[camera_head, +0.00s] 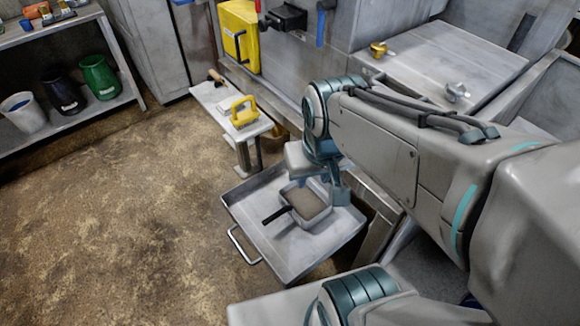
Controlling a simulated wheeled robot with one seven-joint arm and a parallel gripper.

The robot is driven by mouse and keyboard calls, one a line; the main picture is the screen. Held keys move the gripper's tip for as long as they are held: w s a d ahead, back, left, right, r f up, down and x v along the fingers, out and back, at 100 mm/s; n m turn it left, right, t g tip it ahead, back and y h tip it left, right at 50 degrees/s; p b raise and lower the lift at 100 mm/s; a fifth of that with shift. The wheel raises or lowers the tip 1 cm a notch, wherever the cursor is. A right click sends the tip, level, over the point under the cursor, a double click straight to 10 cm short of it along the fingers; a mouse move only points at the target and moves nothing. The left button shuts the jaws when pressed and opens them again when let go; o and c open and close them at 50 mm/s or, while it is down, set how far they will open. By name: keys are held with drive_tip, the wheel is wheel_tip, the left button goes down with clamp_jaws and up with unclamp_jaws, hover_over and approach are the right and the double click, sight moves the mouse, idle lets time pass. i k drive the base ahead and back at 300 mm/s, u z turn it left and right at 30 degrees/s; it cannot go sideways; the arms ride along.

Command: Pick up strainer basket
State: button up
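The strainer basket (311,207) appears to be the small square metal container with a dark handle (277,214). It holds greyish-brown material and sits in a shallow metal tray (293,258), with the handle pointing left. My gripper (327,183) points down over the far right side of the basket. Its teal finger parts overlap the basket's back and right rim in the picture. I cannot tell whether they touch it, or how wide they are apart. Part of the rim is hidden behind them.
The tray has a wire handle (240,246) at its left. A small side table (217,98) behind it holds a yellow-handled tool (242,112). The machine with a flat metal lid (445,62) is at the back right. Shelves with buckets (99,77) stand far left. The left floor is clear.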

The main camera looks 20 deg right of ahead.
sight(307, 205)
drive_tip(key=u, duration=2.5)
drive_tip(key=i, duration=1.45)
drive_tip(key=z, duration=3.6)
